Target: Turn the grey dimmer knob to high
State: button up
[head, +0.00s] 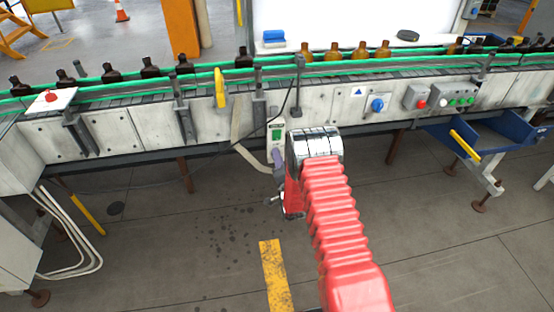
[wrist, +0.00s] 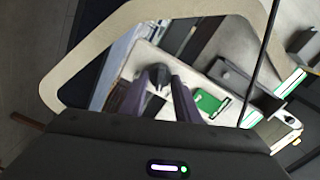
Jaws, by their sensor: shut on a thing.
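A small pale control box (head: 276,150) with a green display hangs on the front of the conveyor, just left of my wrist. In the wrist view the pale box face (wrist: 190,78) with its green label (wrist: 211,102) is close and tilted. The dark grey dimmer knob (wrist: 158,70) sits on that face. My gripper (wrist: 157,90) has its two purple-grey fingers closed around the knob from either side. In the head view my gripper (head: 279,165) is mostly hidden by my wrist, and the knob is hidden. The knob's pointer and setting cannot be read.
A black cable (wrist: 259,60) runs past the box. Amber bottles (head: 333,51) stand on the belt. The floor in front is clear.

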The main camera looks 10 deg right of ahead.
jog(key=m, duration=0.7)
jog(key=f+m, duration=0.1)
jog(key=m, duration=0.2)
jog(key=shift+d, duration=0.2)
jog(key=shift+m, duration=0.3)
jog(key=o, duration=0.8)
jog(key=shift+o, duration=1.1)
jog(key=shift+a+r, duration=0.1)
jog(key=shift+a, duration=0.05)
jog(key=s, duration=1.3)
jog(key=shift+s, duration=0.4)
